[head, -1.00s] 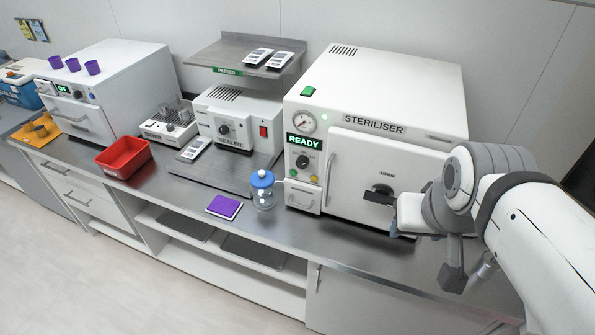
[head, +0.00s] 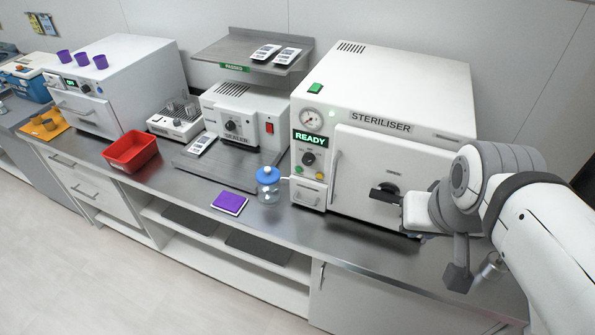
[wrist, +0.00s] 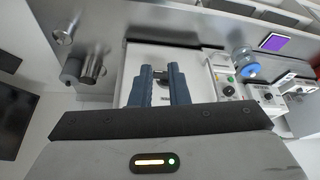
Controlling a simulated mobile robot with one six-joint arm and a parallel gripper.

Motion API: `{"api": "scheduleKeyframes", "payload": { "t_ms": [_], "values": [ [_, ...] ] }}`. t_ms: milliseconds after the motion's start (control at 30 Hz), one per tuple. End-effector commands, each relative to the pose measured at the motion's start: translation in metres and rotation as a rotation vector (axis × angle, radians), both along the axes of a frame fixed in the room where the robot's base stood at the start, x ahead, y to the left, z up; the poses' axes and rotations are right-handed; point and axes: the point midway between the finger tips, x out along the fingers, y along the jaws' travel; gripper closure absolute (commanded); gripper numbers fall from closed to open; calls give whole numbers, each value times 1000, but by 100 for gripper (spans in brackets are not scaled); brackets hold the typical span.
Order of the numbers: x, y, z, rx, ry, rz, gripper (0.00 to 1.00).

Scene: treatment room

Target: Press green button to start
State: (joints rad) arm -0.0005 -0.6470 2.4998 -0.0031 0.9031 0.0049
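The white steriliser (head: 385,75) stands on the counter at the right, with a lit green READY display (head: 310,139). A green button (head: 315,88) sits on its top front edge. Below the display are a dark knob (head: 308,158) and small green (head: 299,169) and yellow (head: 318,175) round parts. In the wrist view my gripper (wrist: 160,70) has two dark blue fingers with a gap between them, and they look empty. It points at the steriliser door (head: 365,160), in front of its dark handle, right of the controls. I cannot tell whether it touches the handle.
A blue-lidded jar (head: 268,187) and a purple pad (head: 229,202) stand left of the steriliser. Farther left are a sealer (head: 240,120), a red tray (head: 130,152) and another white machine (head: 110,80). A steel shelf (head: 225,50) hangs behind. The counter's front strip is mostly clear.

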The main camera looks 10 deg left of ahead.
Motion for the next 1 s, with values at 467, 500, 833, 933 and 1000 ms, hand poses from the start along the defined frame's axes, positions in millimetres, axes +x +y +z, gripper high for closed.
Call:
{"api": "scheduleKeyframes", "payload": {
  "t_ms": [467, 500, 833, 933, 1000],
  "values": [
    [0, 0, 0, 0, 0, 0, 100],
    [0, 0, 0, 0, 0, 0, 100],
    [0, 0, 0, 0, 0, 0, 100],
    [0, 0, 0, 0, 0, 0, 100],
    [0, 0, 0, 0, 0, 0, 100]
  ]
}}
